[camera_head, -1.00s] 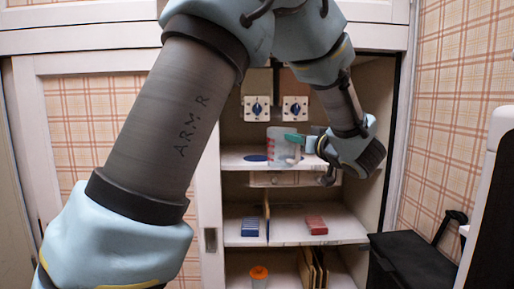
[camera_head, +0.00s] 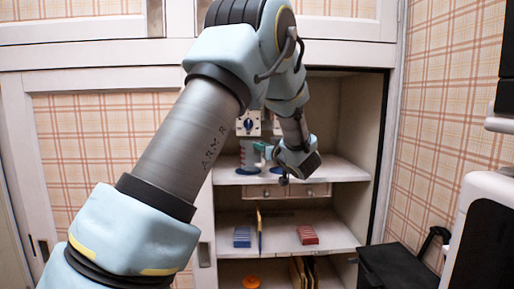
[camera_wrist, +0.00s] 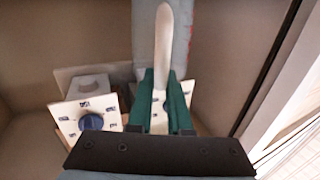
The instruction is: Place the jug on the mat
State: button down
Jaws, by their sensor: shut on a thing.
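The jug (camera_head: 248,158), pale and greyish, is upright over the upper open shelf of the cabinet. My gripper (camera_head: 262,148) reaches it from the right. In the wrist view, the green fingers of my gripper (camera_wrist: 160,108) are shut on the jug's white handle (camera_wrist: 163,45), with the grey jug body (camera_wrist: 148,72) behind it. A blue mat (camera_head: 243,171) shows on the shelf at the jug's base, partly hidden by the jug. I cannot tell whether the jug touches the mat.
White panels with blue knobs (camera_head: 249,124) stand behind the jug; one knob (camera_wrist: 91,122) shows in the wrist view. Below are a blue item (camera_head: 242,236) and a red item (camera_head: 307,235). A black box (camera_head: 400,268) stands at lower right.

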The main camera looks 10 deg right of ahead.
aim_at(257, 154)
jog(key=p+x, duration=0.1)
jog(key=x, duration=0.1)
jog(key=shift+w+a+r, duration=0.1)
jog(key=shift+w+a, duration=0.1)
jog(key=shift+w, duration=0.15)
jog(key=shift+w+f+p, duration=0.35)
jog(key=shift+f, duration=0.65)
jog(key=c, duration=0.8)
grip_release()
jog(key=shift+c, duration=0.2)
